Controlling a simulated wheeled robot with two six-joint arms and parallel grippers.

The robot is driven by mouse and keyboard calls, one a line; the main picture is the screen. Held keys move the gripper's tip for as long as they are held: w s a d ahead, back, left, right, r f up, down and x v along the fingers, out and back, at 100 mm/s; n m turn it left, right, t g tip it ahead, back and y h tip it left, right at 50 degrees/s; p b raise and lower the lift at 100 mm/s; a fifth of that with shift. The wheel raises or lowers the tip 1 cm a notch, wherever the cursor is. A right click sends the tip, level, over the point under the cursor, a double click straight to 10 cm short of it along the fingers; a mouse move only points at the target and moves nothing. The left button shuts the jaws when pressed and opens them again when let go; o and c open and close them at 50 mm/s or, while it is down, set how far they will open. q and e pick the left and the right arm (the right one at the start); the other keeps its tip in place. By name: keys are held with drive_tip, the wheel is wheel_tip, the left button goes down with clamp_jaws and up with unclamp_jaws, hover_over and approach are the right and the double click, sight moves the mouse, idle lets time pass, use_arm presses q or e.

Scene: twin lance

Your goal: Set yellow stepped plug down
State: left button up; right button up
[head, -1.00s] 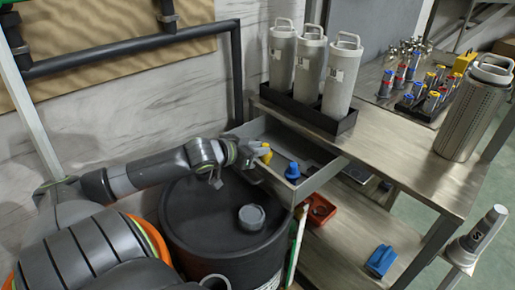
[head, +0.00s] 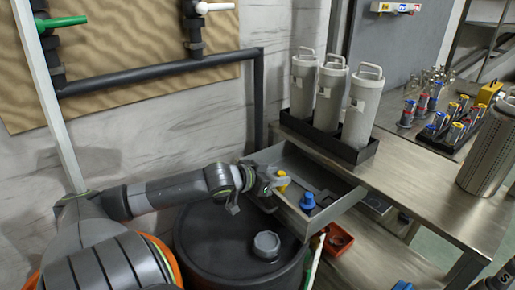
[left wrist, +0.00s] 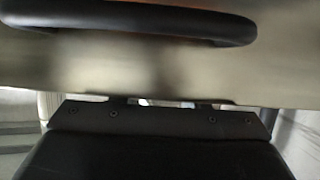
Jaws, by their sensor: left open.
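The yellow stepped plug (head: 283,184) is at the left end of the open grey drawer (head: 335,207), right at my left gripper. My left gripper (head: 276,188) is open, with its fingers beside the plug. I cannot tell whether they touch it or whether the plug rests fully on the drawer floor. A blue plug (head: 307,202) stands in the drawer to the right of the yellow one. The left wrist view shows a metal front with a black bar handle (left wrist: 130,28); the plug does not show there. My right gripper is not in view.
A black drum (head: 220,245) with a grey cap (head: 266,244) stands below my left arm. The metal bench (head: 430,185) carries three grey canisters (head: 328,98) in a black tray. A red bin (head: 338,240) sits under the drawer.

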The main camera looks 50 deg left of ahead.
use_arm(q)
drive_tip(key=shift+s+a+r+p, duration=0.2)
drive_tip(key=shift+s+r+p, duration=0.1)
drive_tip(key=shift+s+p, duration=0.2)
drive_tip(key=d+p+v, duration=0.1)
drive_tip(key=p+v, duration=0.9)
drive_tip(key=p, duration=0.1)
drive_tip(key=shift+s+a+r, duration=0.25)
drive_tip(key=shift+s+a, duration=0.1)
drive_tip(key=shift+a, duration=0.1)
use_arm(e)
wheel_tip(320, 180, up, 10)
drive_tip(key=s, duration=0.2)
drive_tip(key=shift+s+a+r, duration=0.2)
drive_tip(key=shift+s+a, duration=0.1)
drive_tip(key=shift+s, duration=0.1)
use_arm(q)
drive_tip(key=shift+d+f, duration=0.1)
